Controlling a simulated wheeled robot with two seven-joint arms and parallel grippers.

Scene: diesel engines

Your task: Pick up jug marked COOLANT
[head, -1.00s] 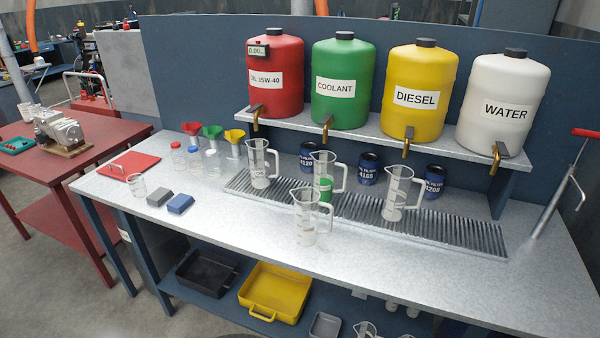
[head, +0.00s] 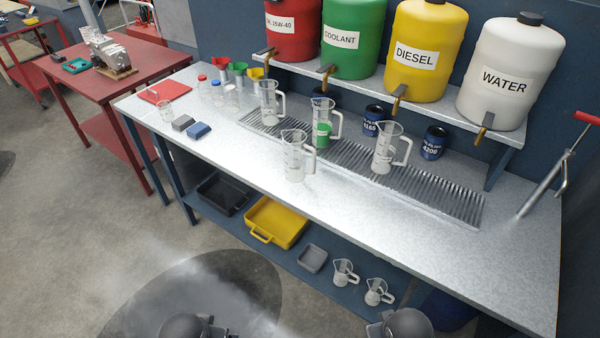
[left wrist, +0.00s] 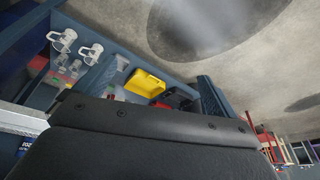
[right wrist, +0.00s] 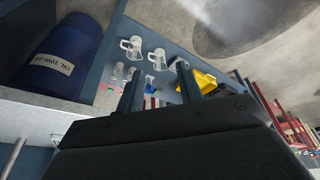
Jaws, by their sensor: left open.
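A clear measuring jug with green in its lower part (head: 322,132) stands upright on the bench grating in the head view, below the green tank labelled COOLANT (head: 352,38). Any lettering on the jug is too small to read. A clear jug (head: 294,160) stands in front of it to the left, partly overlapping it. My left gripper (left wrist: 160,70) is open and empty in the left wrist view. My right gripper (right wrist: 160,65) has its fingers apart with nothing between them. Both grippers are low, in front of the bench and well away from the jug.
Other clear jugs stand at left (head: 269,103) and right (head: 384,150) on the grating (head: 440,190). Blue filter cans (head: 433,143) stand behind. The lower shelf holds a yellow tray (head: 277,222) and small jugs (head: 345,272).

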